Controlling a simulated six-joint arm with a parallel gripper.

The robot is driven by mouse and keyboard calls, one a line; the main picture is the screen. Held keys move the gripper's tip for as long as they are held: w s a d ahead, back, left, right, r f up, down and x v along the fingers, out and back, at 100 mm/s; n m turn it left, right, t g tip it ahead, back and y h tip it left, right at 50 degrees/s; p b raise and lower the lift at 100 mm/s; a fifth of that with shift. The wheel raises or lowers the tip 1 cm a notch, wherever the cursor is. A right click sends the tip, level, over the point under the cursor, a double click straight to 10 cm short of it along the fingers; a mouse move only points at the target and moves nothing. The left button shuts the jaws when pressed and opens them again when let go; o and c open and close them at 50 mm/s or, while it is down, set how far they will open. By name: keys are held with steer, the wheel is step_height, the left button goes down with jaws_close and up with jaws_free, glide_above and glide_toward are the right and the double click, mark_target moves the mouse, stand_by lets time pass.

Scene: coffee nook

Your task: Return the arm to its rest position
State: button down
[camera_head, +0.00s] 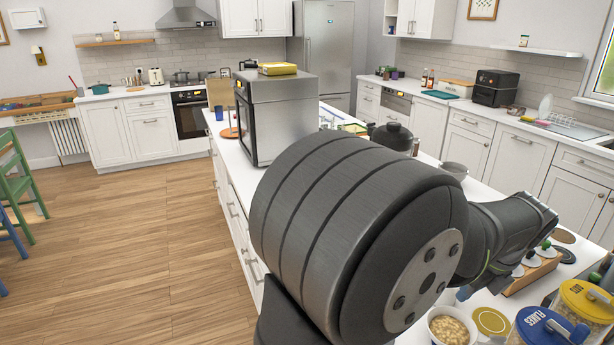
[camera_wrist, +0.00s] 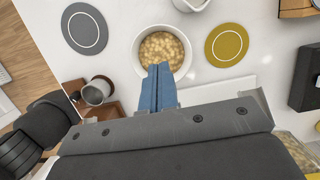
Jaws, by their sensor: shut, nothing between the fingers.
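My gripper (camera_wrist: 158,84) shows in the wrist view as two blue fingers pressed together, with nothing between them. Its fingertips overlap the near edge of a white bowl of beige food (camera_wrist: 162,47) in the picture; whether they touch it I cannot tell. In the head view my arm (camera_head: 355,235) fills the middle and reaches to the right over the white counter. The same bowl (camera_head: 450,331) stands at the bottom right of the head view.
A grey disc (camera_wrist: 84,28) and a yellow disc (camera_wrist: 226,44) flank the bowl. A metal pot (camera_wrist: 97,91) stands left. Jars with yellow (camera_head: 588,299) and blue (camera_head: 547,330) lids stand at right. A steel oven (camera_head: 275,112) stands behind my arm.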

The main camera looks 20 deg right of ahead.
glide_toward(440, 326)
steer(key=x, duration=0.5)
steer(key=shift+w, duration=0.3)
steer(key=shift+s+f, duration=0.15)
steer(key=shift+s, duration=0.95)
